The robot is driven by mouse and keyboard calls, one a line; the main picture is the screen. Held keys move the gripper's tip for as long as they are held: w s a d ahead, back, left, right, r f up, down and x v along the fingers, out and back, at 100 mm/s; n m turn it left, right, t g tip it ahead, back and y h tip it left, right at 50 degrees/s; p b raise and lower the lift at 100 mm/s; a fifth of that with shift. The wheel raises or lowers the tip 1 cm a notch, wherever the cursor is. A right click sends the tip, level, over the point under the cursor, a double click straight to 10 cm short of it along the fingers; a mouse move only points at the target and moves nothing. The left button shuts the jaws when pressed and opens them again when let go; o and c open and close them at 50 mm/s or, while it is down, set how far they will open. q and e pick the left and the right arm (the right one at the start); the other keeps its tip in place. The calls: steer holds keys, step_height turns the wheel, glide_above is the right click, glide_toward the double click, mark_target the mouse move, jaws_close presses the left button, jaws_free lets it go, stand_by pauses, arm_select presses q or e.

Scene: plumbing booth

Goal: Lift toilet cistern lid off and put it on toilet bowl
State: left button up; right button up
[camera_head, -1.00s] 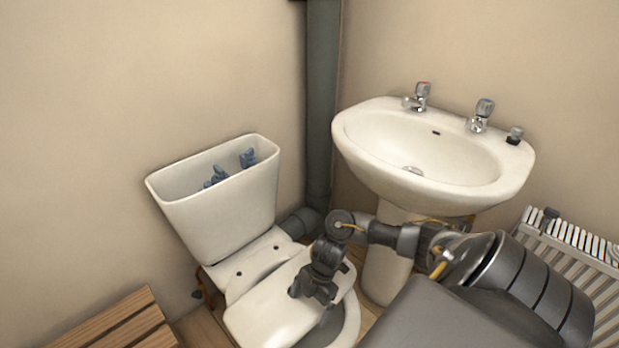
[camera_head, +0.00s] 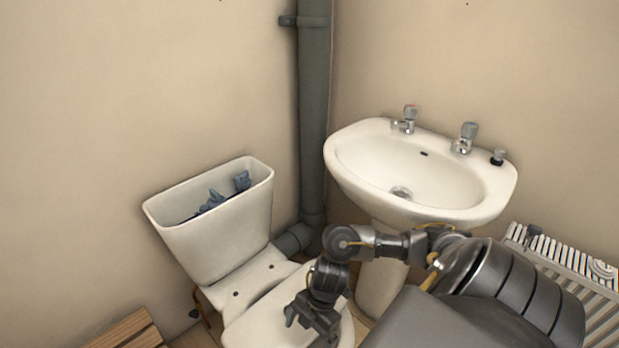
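The white toilet cistern (camera_head: 222,235) stands against the wall, its top uncovered, with blue-grey fittings (camera_head: 212,200) showing inside. A flat white piece that looks like the cistern lid (camera_head: 262,318) lies over the toilet bowl (camera_head: 346,328), in front of the cistern; its near end is cut off by the frame. My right gripper (camera_head: 308,326) points down over the right side of this piece. Its fingers look spread, with nothing visible between them; whether they touch the piece is unclear. My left gripper is out of view.
A white washbasin (camera_head: 460,200) on a pedestal stands to the right, close behind my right arm. A grey pipe (camera_head: 314,120) runs down the corner. A radiator (camera_head: 570,265) is at the far right and a slatted wooden piece (camera_head: 130,332) at the bottom left.

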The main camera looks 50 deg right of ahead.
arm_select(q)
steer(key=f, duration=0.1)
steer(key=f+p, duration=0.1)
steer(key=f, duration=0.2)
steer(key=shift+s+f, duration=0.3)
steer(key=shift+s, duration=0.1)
arm_select(e)
steer(key=s+a+r, duration=0.2)
steer(key=s+a, duration=0.2)
steer(key=shift+s+r, duration=0.35)
